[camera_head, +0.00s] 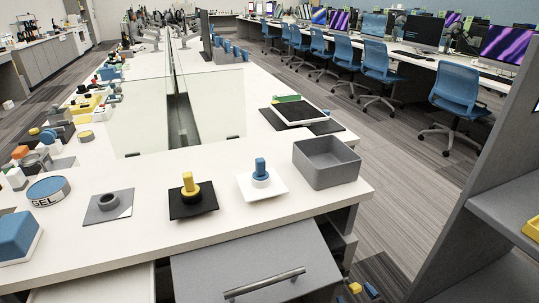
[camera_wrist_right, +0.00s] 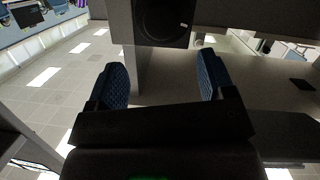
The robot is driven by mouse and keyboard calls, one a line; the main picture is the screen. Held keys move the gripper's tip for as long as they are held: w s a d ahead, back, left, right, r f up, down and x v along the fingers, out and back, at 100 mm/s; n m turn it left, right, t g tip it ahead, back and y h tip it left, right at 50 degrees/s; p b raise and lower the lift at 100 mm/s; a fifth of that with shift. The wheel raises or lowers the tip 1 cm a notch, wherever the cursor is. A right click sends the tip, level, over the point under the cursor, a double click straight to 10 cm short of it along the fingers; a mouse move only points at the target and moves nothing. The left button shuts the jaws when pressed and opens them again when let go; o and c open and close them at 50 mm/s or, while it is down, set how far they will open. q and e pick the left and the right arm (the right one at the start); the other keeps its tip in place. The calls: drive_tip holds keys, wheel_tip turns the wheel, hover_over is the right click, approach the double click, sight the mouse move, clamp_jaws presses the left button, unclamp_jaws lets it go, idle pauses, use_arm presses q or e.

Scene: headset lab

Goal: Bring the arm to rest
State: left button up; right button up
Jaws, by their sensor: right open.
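My right gripper (camera_wrist_right: 164,82) shows in the right wrist view. Its two fingers with blue textured pads stand wide apart, with nothing between them. Behind it are grey panels and a black square part (camera_wrist_right: 165,20) with a round shape. In the head view I cannot pick out the right gripper with certainty. Small yellow and blue pieces (camera_head: 355,288) show low beside the drawer front, too small to tell what they are. My left gripper is not in view.
The white bench (camera_head: 140,223) carries a grey bin (camera_head: 327,161), a blue peg piece (camera_head: 261,172), a yellow peg piece (camera_head: 190,187) and a grey ring plate (camera_head: 109,205). A grey drawer (camera_head: 255,262) is below. A grey shelf (camera_head: 505,205) stands right; blue chairs (camera_head: 457,88) stand behind.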

use_arm(q)
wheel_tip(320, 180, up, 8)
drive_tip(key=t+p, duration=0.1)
drive_tip(key=p, duration=0.7)
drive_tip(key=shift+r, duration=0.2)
use_arm(e)
drive_tip(key=s+d+r+m+g+h, duration=0.1)
drive_tip(key=s+r, duration=0.2)
drive_tip(key=s, duration=0.6)
drive_tip(key=s+d+r+m+g+h, duration=0.1)
drive_tip(key=s+r, duration=0.3)
drive_tip(key=s, duration=0.6)
drive_tip(key=s+d+r+m+g+h, duration=0.2)
drive_tip(key=s+r, duration=0.1)
drive_tip(key=s, duration=0.6)
drive_tip(key=shift+s+d+r, duration=0.15)
drive_tip(key=shift+s+d, duration=0.15)
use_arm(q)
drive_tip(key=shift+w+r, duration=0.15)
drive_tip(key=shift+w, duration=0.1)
